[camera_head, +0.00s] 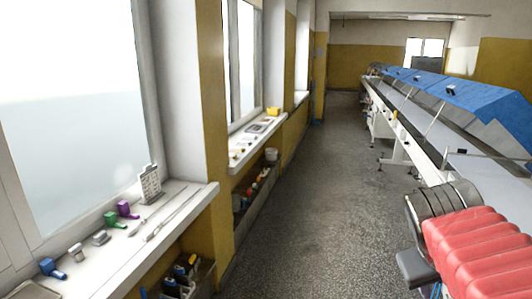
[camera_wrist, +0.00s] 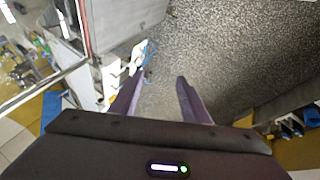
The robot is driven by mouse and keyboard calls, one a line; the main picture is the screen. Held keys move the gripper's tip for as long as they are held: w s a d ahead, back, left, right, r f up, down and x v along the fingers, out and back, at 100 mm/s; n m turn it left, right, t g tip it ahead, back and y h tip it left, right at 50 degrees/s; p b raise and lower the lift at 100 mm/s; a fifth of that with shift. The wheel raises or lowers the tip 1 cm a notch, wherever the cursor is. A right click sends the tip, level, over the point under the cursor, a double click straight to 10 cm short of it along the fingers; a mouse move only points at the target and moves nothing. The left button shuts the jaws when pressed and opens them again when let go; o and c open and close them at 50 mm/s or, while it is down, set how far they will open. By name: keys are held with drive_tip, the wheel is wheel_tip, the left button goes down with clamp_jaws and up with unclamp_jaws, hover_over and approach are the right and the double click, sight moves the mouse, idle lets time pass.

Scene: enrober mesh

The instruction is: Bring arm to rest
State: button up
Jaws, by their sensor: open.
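My gripper (camera_wrist: 160,77) shows in the wrist view. Its two dark purplish fingers stand apart, with only the speckled floor seen between them. It holds nothing. A dark housing with a small lit panel, one end green, fills the bottom of that view. The fingers point over open floor, with white machine parts to their left. I cannot make out the gripper in the head view.
A windowsill (camera_head: 105,250) with small coloured items runs along the left, with a second sill (camera_head: 256,135) beyond. A long conveyor (camera_head: 420,120) with blue covers (camera_head: 470,95) stands on the right. The speckled floor (camera_head: 310,190) between them is clear.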

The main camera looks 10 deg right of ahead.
drive_tip(key=s+a+f+t+y, duration=0.1)
drive_tip(key=a+f+y, duration=0.2)
drive_tip(key=a, duration=0.8)
drive_tip(key=s+a+f+n+t+y, duration=0.1)
drive_tip(key=a+f+y, duration=0.2)
drive_tip(key=a, duration=0.8)
wheel_tip(320, 180, down, 2)
drive_tip(key=shift+n, duration=0.3)
drive_tip(key=shift+d, duration=0.1)
drive_tip(key=shift+c, duration=0.7)
drive_tip(key=shift+c, duration=0.6)
drive_tip(key=shift+d, duration=0.1)
